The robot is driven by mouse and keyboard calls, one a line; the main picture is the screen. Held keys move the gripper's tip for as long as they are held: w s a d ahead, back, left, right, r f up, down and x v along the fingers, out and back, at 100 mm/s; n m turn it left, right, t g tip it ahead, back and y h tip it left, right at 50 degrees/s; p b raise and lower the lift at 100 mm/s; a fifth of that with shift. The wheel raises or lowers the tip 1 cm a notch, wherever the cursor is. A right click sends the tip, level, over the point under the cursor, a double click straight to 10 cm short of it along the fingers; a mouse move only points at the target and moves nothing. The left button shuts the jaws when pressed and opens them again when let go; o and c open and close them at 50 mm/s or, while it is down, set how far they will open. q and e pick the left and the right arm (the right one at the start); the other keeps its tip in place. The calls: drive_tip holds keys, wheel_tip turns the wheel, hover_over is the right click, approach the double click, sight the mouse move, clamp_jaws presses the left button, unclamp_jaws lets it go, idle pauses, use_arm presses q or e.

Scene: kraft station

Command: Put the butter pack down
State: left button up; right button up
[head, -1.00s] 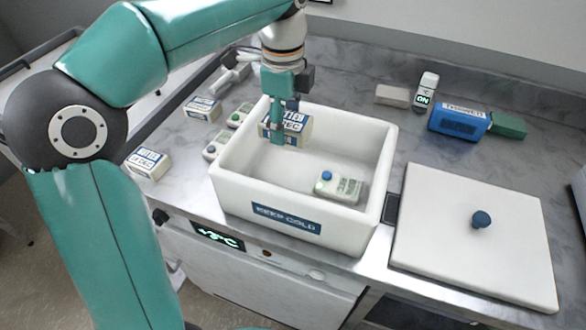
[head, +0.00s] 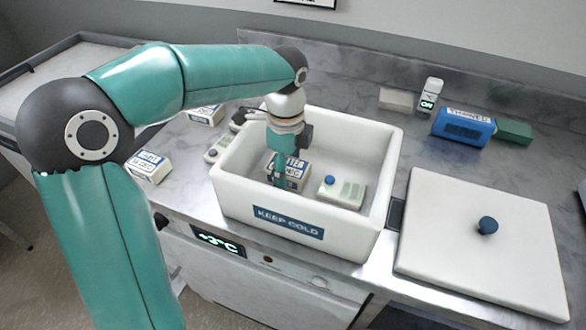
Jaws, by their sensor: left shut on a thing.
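The butter pack (head: 295,174), a pale block with a blue-lettered label, is inside the white box marked KEEP COLD (head: 233,203), low and left of the middle. My left gripper (head: 279,178) points down into the box and is shut on the pack. I cannot tell whether the pack touches the box floor. A pale device with a blue button (head: 345,192) lies in the box just right of the pack. My right gripper is not in view.
The white lid with a blue knob (head: 480,260) lies right of the box. Another butter pack (head: 148,166) and a pale device (head: 219,148) lie left of it. A blue block (head: 462,126), green block (head: 513,131) and ON device (head: 430,95) stand at the back.

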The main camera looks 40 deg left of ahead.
sight(288, 165)
use_arm(q)
drive_tip(key=o, duration=0.9)
drive_tip(key=shift+f, duration=0.15)
drive_tip(key=o, duration=0.5)
wheel_tip(288, 165, up, 12)
drive_tip(key=shift+r+p, duration=0.15)
drive_tip(key=shift+p, duration=0.8)
